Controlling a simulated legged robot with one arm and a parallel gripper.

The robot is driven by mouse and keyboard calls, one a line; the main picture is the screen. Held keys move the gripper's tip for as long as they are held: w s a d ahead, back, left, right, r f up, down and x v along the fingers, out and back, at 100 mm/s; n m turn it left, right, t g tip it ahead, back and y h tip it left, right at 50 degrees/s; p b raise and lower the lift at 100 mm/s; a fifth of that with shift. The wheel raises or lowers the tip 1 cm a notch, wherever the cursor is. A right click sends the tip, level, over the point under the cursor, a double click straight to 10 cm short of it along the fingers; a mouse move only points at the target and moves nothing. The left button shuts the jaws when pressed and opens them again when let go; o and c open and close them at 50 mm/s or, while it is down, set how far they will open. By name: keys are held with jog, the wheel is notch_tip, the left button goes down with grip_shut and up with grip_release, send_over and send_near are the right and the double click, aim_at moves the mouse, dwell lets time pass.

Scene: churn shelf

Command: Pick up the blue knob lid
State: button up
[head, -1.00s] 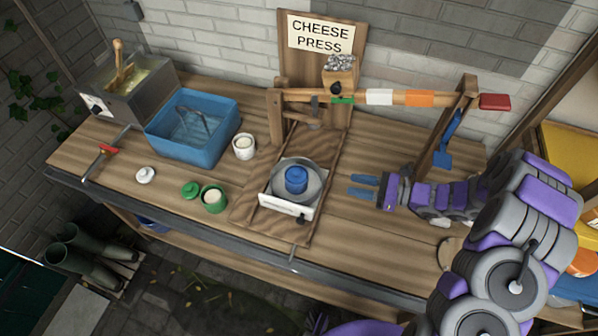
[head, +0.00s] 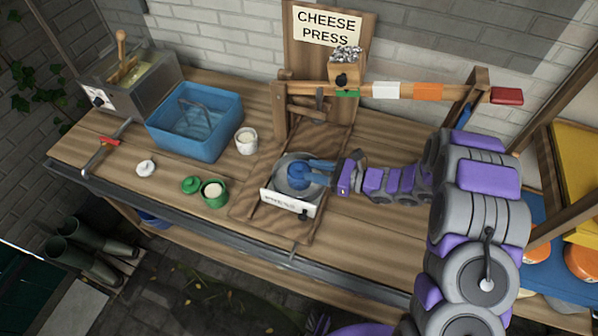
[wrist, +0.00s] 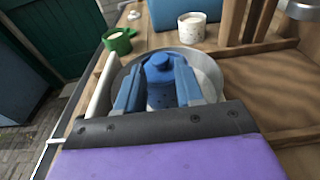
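The blue knob lid (head: 298,170) sits on top of a blue pot (head: 299,184) in the round metal dish (head: 283,163) of the cheese press. In the wrist view the lid (wrist: 160,72) shows its round knob, upright, between my two blue fingers. My gripper (head: 316,169) reaches in from the right, low over the dish. Its fingers are spread, one on each side of the lid and pot; I cannot tell if they touch. In the wrist view my gripper (wrist: 160,86) hides the lower part of the pot.
A wooden press beam (head: 410,91) with coloured bands spans behind the dish. A white labelled plate (head: 287,203) stands at the dish's front. A green pot (head: 214,193), green lid (head: 190,185), white pot (head: 246,141), white lid (head: 145,168) and blue basin (head: 195,122) are to the left.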

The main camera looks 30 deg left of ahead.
aim_at(303, 168)
jog(key=shift+s+a+f, duration=0.1)
jog(key=shift+a, duration=0.65)
jog(key=shift+s+a+f, duration=0.1)
jog(key=shift+a, duration=0.6)
jog(key=shift+c, duration=0.3)
jog(key=shift+d, duration=0.1)
grip_shut()
jog(key=shift+w, duration=0.1)
